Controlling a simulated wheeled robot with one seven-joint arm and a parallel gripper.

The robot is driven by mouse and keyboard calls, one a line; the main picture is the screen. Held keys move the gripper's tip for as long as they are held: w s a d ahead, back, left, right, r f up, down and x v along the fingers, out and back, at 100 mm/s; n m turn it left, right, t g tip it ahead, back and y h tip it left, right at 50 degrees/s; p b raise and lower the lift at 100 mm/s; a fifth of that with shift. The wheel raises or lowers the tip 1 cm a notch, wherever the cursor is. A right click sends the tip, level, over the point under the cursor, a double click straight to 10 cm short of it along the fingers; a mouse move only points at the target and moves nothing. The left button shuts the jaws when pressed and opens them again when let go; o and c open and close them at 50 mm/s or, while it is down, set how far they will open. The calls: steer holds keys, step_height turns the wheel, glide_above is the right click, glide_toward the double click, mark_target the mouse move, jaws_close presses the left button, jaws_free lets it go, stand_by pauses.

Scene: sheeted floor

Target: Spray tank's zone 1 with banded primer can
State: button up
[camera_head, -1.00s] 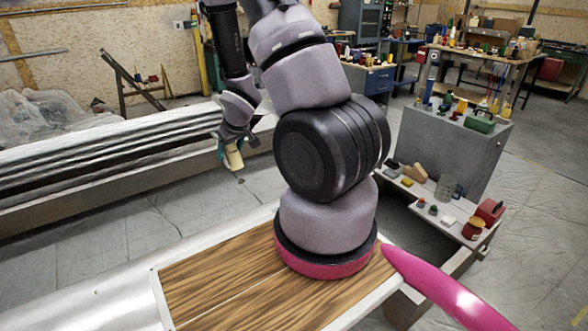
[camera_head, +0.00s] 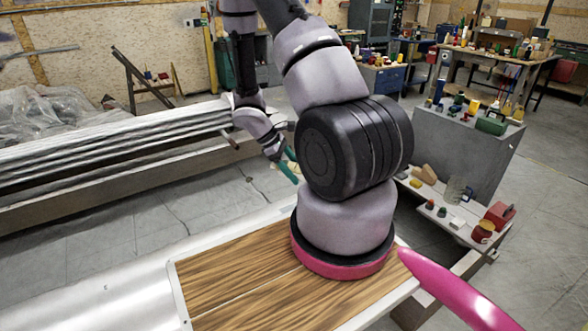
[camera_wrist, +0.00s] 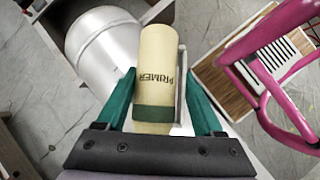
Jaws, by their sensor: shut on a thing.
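The primer can (camera_wrist: 152,72) is a cream cylinder marked "PRIMER" with a dark green band near its lower end in the wrist view. My gripper (camera_wrist: 158,90) has its green fingers shut on the can, one on each side. In the head view my gripper (camera_head: 284,166) is beyond my arm's thick black joint, above the floor, with the can mostly hidden. A smooth silver rounded body with a domed end (camera_wrist: 105,45) lies beyond the can at upper left in the wrist view. I cannot tell whether it is the tank, and no zone marking is readable.
A long ribbed metal piece (camera_head: 120,138) lies on beams at left. At right are a grey cabinet (camera_head: 470,140) topped with small items and a low shelf (camera_head: 440,205) with jars. A workbench (camera_head: 500,60) stands behind. Sheeted floor (camera_head: 130,225) between is open.

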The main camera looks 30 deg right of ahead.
step_height(320, 180, down, 4)
steer(key=w+d, duration=0.1)
steer(key=d, duration=2)
steer(key=shift+w+d, duration=0.25)
steer(key=shift+d, duration=0.1)
jaws_close()
steer(key=a, duration=2.2)
steer(key=shift+s, duration=0.4)
steer(key=shift+o, duration=0.9)
jaws_free()
steer(key=shift+d, duration=0.1)
steer(key=shift+c, duration=0.9)
steer(key=shift+d, duration=0.1)
